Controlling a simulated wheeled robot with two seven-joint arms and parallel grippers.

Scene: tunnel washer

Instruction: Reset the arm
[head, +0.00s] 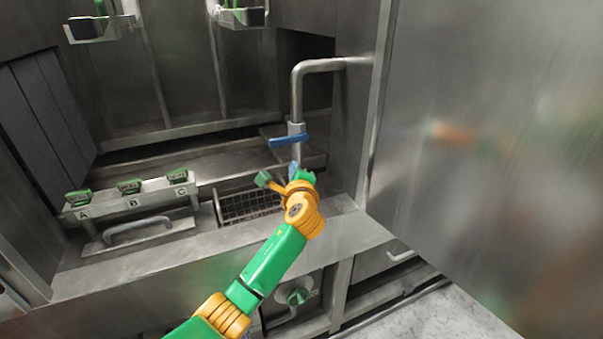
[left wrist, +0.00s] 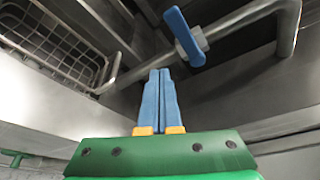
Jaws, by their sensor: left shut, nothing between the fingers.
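My left arm, green and orange, reaches in from the bottom of the head view. My left gripper (head: 293,168) is at its far end, just below the blue valve handle (head: 289,139) on the bent steel pipe (head: 297,95). In the left wrist view the two blue fingers of the gripper (left wrist: 160,73) are shut together with nothing between them. The blue handle (left wrist: 184,35) is beyond the fingertips, and the fingers look apart from it. My right gripper is not in view.
A wire basket (head: 245,207) sits left of the gripper; it also shows in the left wrist view (left wrist: 55,45). Several green switches stand on a rail (head: 105,208) marked A, B, C, above a bar handle (head: 137,229). A large steel panel (head: 480,140) fills the right side.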

